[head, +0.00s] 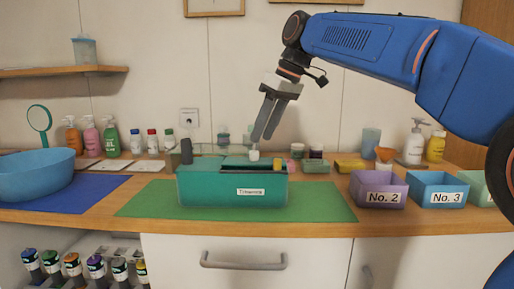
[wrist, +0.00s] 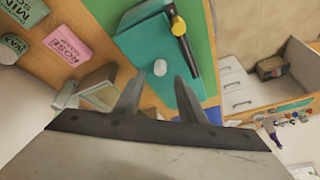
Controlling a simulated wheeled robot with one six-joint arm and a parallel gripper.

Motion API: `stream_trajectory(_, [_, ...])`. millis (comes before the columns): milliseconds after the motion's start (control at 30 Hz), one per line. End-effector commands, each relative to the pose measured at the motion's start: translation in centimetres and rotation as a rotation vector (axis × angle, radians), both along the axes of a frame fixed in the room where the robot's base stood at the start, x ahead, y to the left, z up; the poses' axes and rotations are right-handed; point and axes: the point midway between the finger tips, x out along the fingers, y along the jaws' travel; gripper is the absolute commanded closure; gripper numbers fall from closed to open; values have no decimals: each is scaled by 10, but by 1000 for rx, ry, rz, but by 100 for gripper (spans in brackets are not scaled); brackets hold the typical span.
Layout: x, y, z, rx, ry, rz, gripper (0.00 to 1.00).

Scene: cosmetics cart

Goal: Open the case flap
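The teal case (head: 210,188) stands on the green mat, with a white label on its front. A small white knob (head: 254,155) stands up at its top, and a dark slot and a yellow piece (head: 278,164) show near its front right edge. In the wrist view the knob (wrist: 160,67) sits on the flat teal top (wrist: 150,45), which seems to be the flap. My gripper (head: 262,139) points down just above the knob. Its fingers (wrist: 158,88) are apart, and nothing is visibly held. I cannot tell whether they touch the knob.
The green mat (head: 330,207) lies on a wooden counter. Bins No. 2 (head: 380,190) and No. 3 (head: 438,190) stand to the right. A blue bowl (head: 35,176) is at the left. Bottles and jars line the back, and a dark upright item (head: 186,151) stands close behind the case.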

Motion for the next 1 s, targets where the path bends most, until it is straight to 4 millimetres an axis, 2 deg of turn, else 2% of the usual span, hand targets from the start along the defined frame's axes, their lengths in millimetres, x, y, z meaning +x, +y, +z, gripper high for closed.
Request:
stream_trajectory(100, [2, 8, -19, 0, 1, 0, 63])
stream_trajectory(300, [6, 16, -40, 0, 1, 0, 63])
stream_trajectory(500, [8, 20, -49, 0, -1, 0, 63])
stream_trajectory(767, [8, 20, -49, 0, -1, 0, 63])
stream_trajectory(900, [8, 20, -49, 0, -1, 0, 96])
stream_trajectory(933, [8, 20, -49, 0, -1, 0, 100])
stream_trajectory(1000, [8, 20, -49, 0, -1, 0, 100])
